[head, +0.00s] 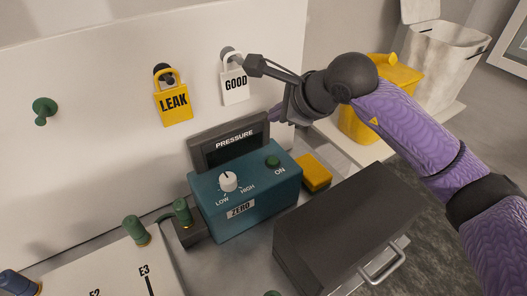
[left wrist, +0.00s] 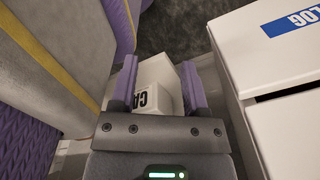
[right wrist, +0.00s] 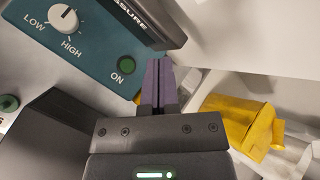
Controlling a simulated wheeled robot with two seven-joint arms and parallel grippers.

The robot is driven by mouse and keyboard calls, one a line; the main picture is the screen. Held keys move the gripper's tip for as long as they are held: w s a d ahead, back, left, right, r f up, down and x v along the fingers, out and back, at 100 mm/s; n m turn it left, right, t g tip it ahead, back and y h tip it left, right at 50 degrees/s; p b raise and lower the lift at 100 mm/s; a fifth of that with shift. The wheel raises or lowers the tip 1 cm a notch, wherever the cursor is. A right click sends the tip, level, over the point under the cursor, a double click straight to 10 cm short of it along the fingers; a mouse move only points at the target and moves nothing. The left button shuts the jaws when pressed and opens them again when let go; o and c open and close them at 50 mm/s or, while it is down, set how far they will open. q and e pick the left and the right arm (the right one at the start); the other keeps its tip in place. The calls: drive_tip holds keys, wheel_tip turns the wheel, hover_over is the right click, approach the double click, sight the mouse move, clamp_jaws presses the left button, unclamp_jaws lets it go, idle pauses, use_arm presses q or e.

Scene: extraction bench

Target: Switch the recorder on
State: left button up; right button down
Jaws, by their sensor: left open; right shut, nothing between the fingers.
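The teal unit (head: 240,208), which I take to be the recorder, stands on the bench with a dark PRESSURE display (head: 234,150) at its back. Its green ON button (head: 272,162) also shows in the right wrist view (right wrist: 126,65). A white LOW–HIGH knob (head: 228,182) sits left of the button. My right gripper (head: 274,115) is by the display's upper right corner. Its fingers are shut and empty, and in the right wrist view (right wrist: 158,64) they point up just right of the button. My left gripper (left wrist: 160,78) is open, outside the head view, above a white block (left wrist: 153,92).
A dark box with a handle (head: 345,225) stands in front on the right. A yellow block (head: 315,173) lies beside the teal unit. LEAK (head: 173,105) and GOOD (head: 235,85) tags hang on the back panel. A yellow bin (head: 362,122) is behind my right arm.

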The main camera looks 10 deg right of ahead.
sight(276, 162)
wheel_tip(276, 162, down, 8)
drive_tip(key=b, duration=0.6)
drive_tip(key=shift+s+f, duration=0.1)
drive_tip(key=shift+f, duration=0.35)
use_arm(q)
wheel_tip(276, 162, down, 6)
drive_tip(key=shift+s, duration=0.35)
use_arm(e)
drive_tip(key=shift+d, duration=0.1)
use_arm(q)
drive_tip(key=shift+s+d+f, duration=0.1)
drive_tip(key=shift+d, duration=0.05)
use_arm(e)
drive_tip(key=shift+r, duration=0.1)
idle(0.6)
use_arm(q)
drive_tip(key=shift+f+b, duration=0.4)
drive_tip(key=shift+b, duration=0.15)
use_arm(e)
drive_tip(key=shift+f, duration=0.45)
